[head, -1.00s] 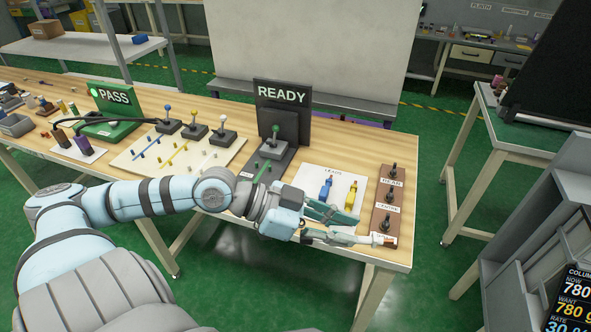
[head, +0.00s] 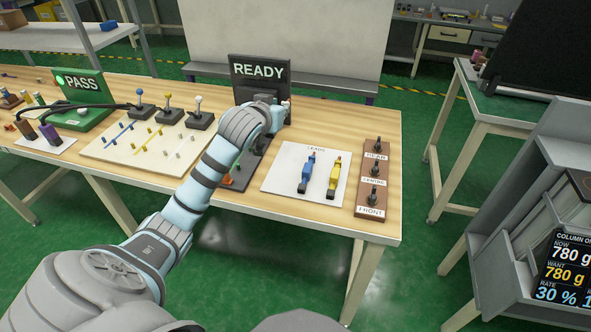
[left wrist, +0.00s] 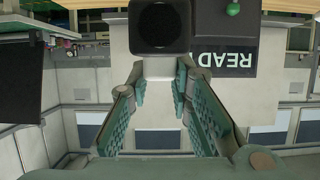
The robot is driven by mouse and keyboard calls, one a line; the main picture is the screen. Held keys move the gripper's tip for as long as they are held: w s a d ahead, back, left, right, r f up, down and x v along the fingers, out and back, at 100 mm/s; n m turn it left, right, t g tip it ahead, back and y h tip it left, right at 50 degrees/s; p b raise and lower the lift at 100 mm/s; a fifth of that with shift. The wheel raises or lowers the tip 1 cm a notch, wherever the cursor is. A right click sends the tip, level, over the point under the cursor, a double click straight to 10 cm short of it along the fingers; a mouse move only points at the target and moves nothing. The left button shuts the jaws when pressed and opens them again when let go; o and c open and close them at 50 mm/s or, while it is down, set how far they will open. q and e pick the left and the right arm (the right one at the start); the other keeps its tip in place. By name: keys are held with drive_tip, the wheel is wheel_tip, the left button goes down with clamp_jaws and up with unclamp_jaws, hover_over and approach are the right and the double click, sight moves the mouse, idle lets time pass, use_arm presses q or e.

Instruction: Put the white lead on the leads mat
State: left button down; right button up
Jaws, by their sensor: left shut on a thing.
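The leads mat (head: 283,168) is a white sheet marked LEADS on the bench. A blue lead (head: 307,172) and a yellow lead (head: 334,178) lie side by side on it. My left gripper (left wrist: 160,72) is shut on a pale block with a dark square end, seen in the left wrist view; I take it as the white lead (left wrist: 158,67). My right gripper is out of view.
The dark READY stand (head: 258,70) is behind my left wrist. A brown block (head: 362,200) with black posts, labelled REAR, CENTRE and FRONT, is right of the mat. A pale board (head: 100,152) with blue and yellow parts is at left. The mat's left part is bare.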

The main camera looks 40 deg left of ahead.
use_arm(q)
wheel_tip(320, 180, down, 13)
drive_tip(key=b, duration=0.3)
drive_tip(key=shift+f+b, duration=0.15)
drive_tip(key=shift+b, duration=0.15)
wheel_tip(320, 180, down, 4)
drive_tip(key=shift+f+b, duration=0.1)
drive_tip(key=shift+b, duration=0.65)
drive_tip(key=c, duration=1.5)
unclamp_jaws()
drive_tip(key=shift+o, duration=0.2)
